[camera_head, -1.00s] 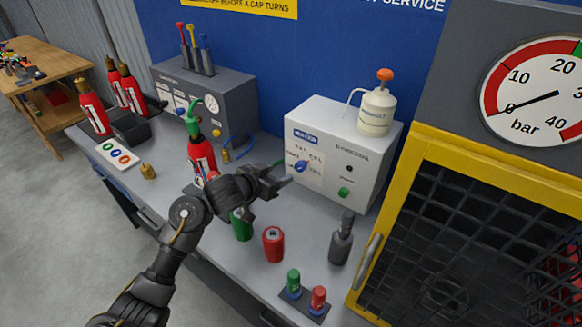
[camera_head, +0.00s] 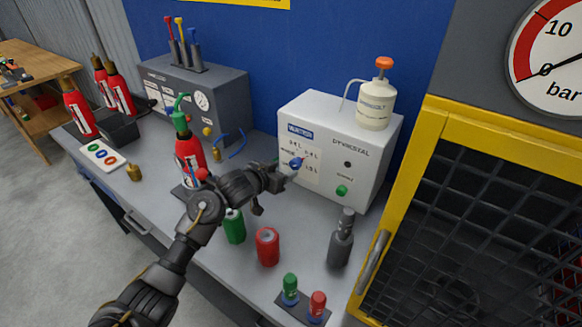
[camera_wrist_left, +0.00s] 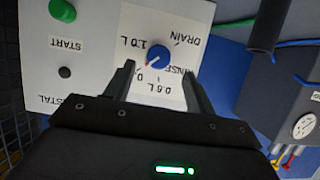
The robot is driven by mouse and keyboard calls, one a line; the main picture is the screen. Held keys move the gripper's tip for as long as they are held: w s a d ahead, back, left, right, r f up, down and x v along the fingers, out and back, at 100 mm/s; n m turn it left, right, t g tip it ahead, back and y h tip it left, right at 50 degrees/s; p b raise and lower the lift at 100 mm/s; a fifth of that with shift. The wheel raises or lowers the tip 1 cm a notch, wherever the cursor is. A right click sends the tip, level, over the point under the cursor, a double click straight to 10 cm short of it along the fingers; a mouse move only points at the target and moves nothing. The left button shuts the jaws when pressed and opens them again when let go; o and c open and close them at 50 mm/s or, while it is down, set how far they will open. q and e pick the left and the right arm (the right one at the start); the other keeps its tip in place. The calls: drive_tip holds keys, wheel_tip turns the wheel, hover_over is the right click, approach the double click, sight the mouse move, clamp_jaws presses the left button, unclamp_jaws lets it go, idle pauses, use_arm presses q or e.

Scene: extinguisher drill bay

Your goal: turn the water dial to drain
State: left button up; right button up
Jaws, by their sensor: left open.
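The water dial is a blue knob (camera_head: 296,162) on the front of the white machine (camera_head: 340,130). It also shows in the left wrist view (camera_wrist_left: 159,57), with an upside-down panel of labels around it, among them DRAIN, 1.0 L and 0.6 L. A small red and white pointer on the knob faces lower left there, away from DRAIN at upper right. My left gripper (camera_head: 287,172) is open in front of the dial. In the wrist view its fingers (camera_wrist_left: 159,69) stand either side of the knob, apart from it. My right gripper is out of view.
A green button (camera_head: 342,190) sits right of the dial. A white pump bottle (camera_head: 375,104) stands on the machine. Green (camera_head: 234,226) and red (camera_head: 267,247) cylinders and a grey bottle (camera_head: 341,240) stand on the bench. A yellow-framed mesh cage (camera_head: 440,200) is at right.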

sight(293, 166)
use_arm(q)
drive_tip(key=shift+x, duration=2.6)
drive_tip(key=shift+r, duration=0.1)
drive_tip(key=c, duration=1)
